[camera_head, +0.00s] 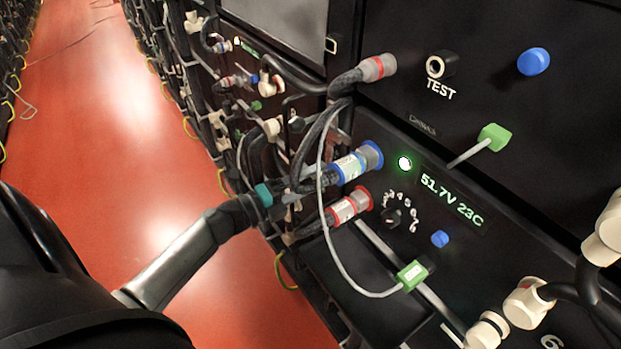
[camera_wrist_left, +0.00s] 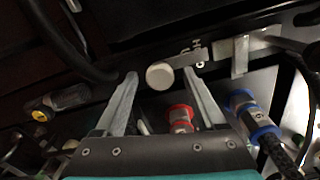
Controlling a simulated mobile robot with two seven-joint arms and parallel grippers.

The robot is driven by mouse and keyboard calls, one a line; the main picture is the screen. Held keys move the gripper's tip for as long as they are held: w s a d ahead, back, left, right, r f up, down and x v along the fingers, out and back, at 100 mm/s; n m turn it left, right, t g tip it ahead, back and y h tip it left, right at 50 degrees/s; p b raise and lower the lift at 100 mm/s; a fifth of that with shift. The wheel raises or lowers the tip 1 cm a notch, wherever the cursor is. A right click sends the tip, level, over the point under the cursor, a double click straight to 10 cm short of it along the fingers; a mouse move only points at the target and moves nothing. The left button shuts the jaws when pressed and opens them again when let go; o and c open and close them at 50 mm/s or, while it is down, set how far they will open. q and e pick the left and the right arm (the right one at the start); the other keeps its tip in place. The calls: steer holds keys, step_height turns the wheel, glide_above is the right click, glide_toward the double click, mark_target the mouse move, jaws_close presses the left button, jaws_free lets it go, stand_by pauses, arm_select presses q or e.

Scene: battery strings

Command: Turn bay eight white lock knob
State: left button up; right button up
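A round white knob (camera_wrist_left: 160,74) shows in the left wrist view, between and just beyond the two fingertips. My left gripper (camera_wrist_left: 160,75) is open around the line to it; I cannot tell whether the fingers touch it. In the head view my left gripper (camera_head: 290,197) is beside the rack, near the blue-ringed connector (camera_head: 358,164) and the red-ringed connector (camera_head: 350,206), with its fingers partly hidden by cables. I cannot read a bay eight label, and I cannot pick out the same knob in the head view. My right gripper is not in view.
The panel has a lit display (camera_head: 452,203), a numbered dial (camera_head: 394,217) and a green plug (camera_head: 412,275) on a grey cable. Black cables crowd my left gripper. White connectors (camera_head: 527,302) are at lower right. The red aisle floor (camera_head: 110,110) is clear.

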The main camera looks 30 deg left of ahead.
arm_select(q)
steer(key=shift+s, duration=0.1)
steer(key=p+v, duration=0.2)
steer(key=v, duration=1.3)
steer(key=shift+p, duration=0.3)
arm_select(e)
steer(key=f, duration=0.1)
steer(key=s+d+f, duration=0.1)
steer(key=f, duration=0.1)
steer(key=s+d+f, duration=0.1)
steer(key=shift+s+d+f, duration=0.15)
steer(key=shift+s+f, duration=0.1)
arm_select(q)
steer(key=shift+a+f, duration=0.1)
